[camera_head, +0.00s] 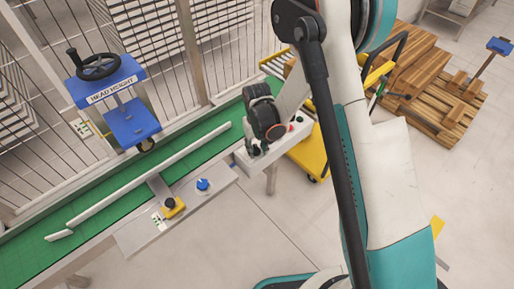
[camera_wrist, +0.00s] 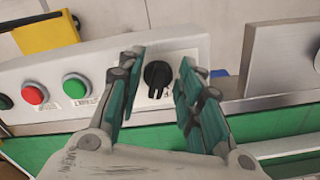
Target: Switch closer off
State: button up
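A black rotary knob (camera_wrist: 157,75) sits on a pale control panel (camera_wrist: 190,48), with its pointer end toward the bottom of the wrist view. My gripper (camera_wrist: 162,65) is open, with one teal-padded finger on each side of the knob and a visible gap to it on both sides. I cannot tell the depth of the fingertips from the panel. The knob's label is partly hidden and unreadable. In the head view the panel (camera_head: 257,165) stands at the conveyor's end, and my wrist hides much of it.
A green button (camera_wrist: 75,87) and a red button (camera_wrist: 34,94) are left of the knob. A yellow cart (camera_head: 312,152) and wooden pallets (camera_head: 440,100) stand behind.

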grip_shut()
jog(key=n, duration=0.2)
jog(key=n+b, duration=0.1)
jog(key=n, duration=0.1)
jog(key=shift+w+d+n, duration=0.1)
jog(key=shift+d+n, duration=0.1)
jog(key=shift+n, duration=0.1)
jog(key=shift+w+d+n+b, duration=0.15)
jog(key=shift+n+b, duration=0.45)
jog(key=shift+n, duration=1.6)
grip_release()
